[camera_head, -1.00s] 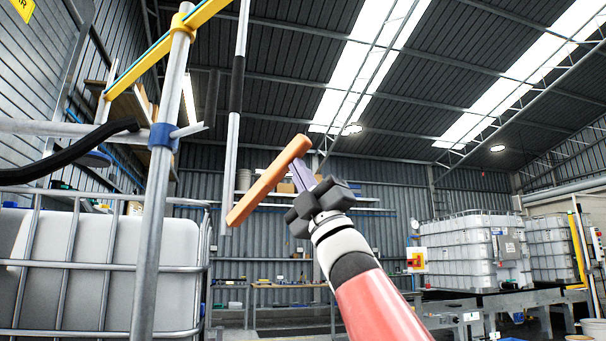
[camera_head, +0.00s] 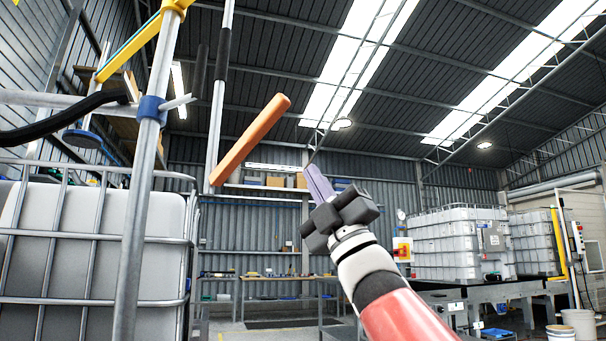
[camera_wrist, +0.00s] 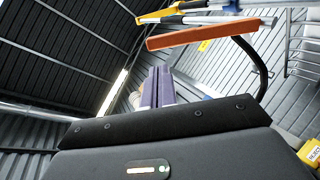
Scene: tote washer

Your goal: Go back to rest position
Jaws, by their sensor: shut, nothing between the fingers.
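My gripper (camera_head: 318,184) is raised in the middle of the head view, its purple fingers together and pointing up and to the left. Nothing is between the fingers. In the wrist view the shut fingers (camera_wrist: 158,88) stand upright above the dark gripper body. An orange bar (camera_head: 250,142) is up and to the left of the fingertips, with a visible gap between them. The orange bar also shows in the wrist view (camera_wrist: 205,36), beyond the fingers.
A steel post (camera_head: 147,215) with a blue clamp and a yellow bar stands at the left, before a caged white tank (camera_head: 85,255). A black hose (camera_head: 60,122) sticks out there. More caged tanks (camera_head: 460,243) stand at the right. Benches (camera_head: 270,277) line the back.

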